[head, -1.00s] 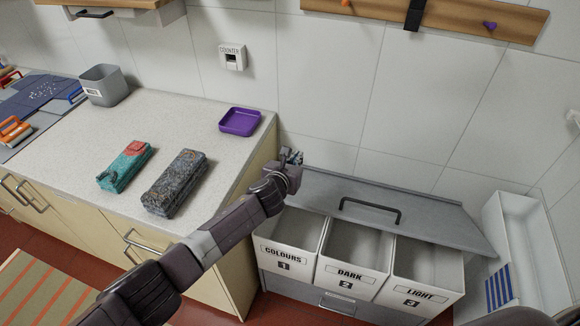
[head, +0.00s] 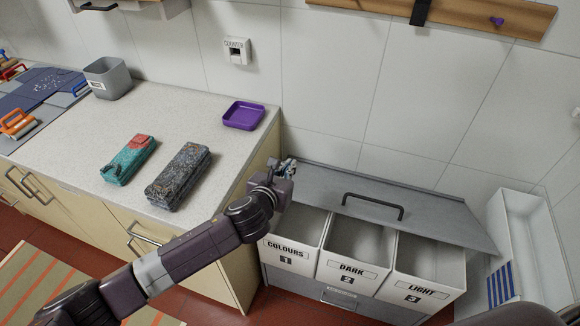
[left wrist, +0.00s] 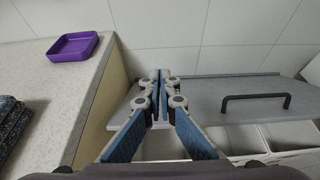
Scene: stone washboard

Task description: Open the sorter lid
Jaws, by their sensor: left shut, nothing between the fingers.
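The sorter lid (head: 322,186) is a grey panel with a dark bar handle (head: 373,205). It is raised and leans back against the wall behind the three white bins, which stand uncovered and are marked COLOURS (head: 287,249), DARK (head: 352,270) and LIGHT (head: 421,290). The lid also shows in the left wrist view (left wrist: 212,92), right of my gripper. My left gripper (head: 288,166) is shut and empty at the lid's left end, near the counter's corner; its fingers (left wrist: 160,75) are together in the wrist view. I cannot tell whether it touches the lid. My right gripper is not in view.
The counter (head: 207,128) on the left holds a purple tray (head: 243,115), a grey bin (head: 108,78) and two folded cloth bundles (head: 179,175) (head: 128,160). A white trough (head: 520,250) stands right of the sorter. Wall tiles close off the back.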

